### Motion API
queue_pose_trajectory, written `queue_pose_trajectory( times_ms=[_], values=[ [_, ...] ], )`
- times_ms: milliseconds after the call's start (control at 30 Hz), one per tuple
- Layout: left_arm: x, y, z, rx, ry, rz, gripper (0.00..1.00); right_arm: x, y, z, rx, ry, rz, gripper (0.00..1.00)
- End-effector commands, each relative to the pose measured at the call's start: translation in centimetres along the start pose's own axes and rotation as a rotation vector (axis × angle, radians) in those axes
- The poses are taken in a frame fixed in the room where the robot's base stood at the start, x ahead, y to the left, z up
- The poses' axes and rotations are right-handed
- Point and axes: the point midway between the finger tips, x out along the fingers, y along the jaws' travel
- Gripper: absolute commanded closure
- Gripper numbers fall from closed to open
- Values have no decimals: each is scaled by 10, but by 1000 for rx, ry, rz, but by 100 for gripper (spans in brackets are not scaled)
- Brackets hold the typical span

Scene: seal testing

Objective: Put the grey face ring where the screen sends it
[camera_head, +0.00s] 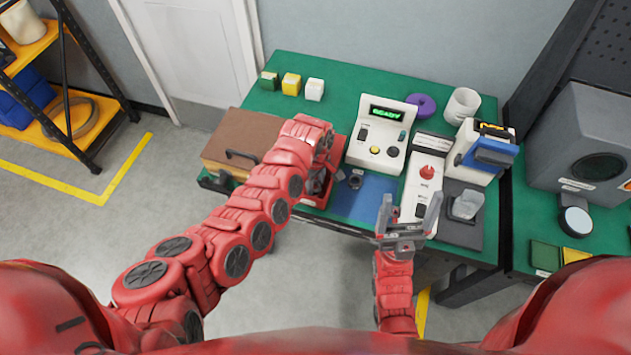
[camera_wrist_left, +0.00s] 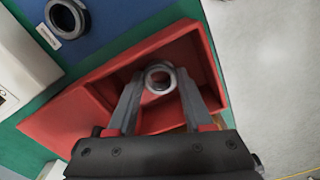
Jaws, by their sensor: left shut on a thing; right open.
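My left gripper (camera_wrist_left: 160,95) is shut on a grey ring (camera_wrist_left: 160,78). It holds the ring over the open red tray (camera_wrist_left: 204,48); I cannot tell whether the ring touches its floor. In the head view my left gripper (camera_head: 319,182) is partly hidden by its own arm, beside the red tray (camera_head: 338,148). Another dark grey ring (camera_head: 355,181) lies on the blue mat (camera_head: 372,198); it also shows in the left wrist view (camera_wrist_left: 64,17). The screen (camera_head: 386,113) on the white tester reads READY in green. My right gripper (camera_head: 410,212) is open and empty at the table's front.
A brown case (camera_head: 240,135) stands left of the tray. Green, yellow and white blocks (camera_head: 291,84) sit at the back left. A white device with a red knob (camera_head: 425,175), a purple ring (camera_head: 421,104), a white cylinder (camera_head: 462,106) and a blue-fronted device (camera_head: 488,153) crowd the right.

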Motion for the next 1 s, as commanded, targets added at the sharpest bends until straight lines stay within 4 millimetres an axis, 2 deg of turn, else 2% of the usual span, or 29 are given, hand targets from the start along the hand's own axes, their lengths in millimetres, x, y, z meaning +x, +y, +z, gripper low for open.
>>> queue_pose_trajectory(
  times_ms=[167,200,367,767,1000],
  values=[
    [4,0,0,1,0,0,100,-4,0,1,0,0,0,14],
    [4,0,0,1,0,-1,47,-4,0,1,0,0,0,14],
    [3,0,0,1,1,-1,19,-3,0,0,0,0,0,14],
    [-2,0,0,1,2,1,19,0,0,0,0,0,0,14],
    [-30,1,0,-2,1,5,19,-7,0,1,0,0,0,14]
  ],
)
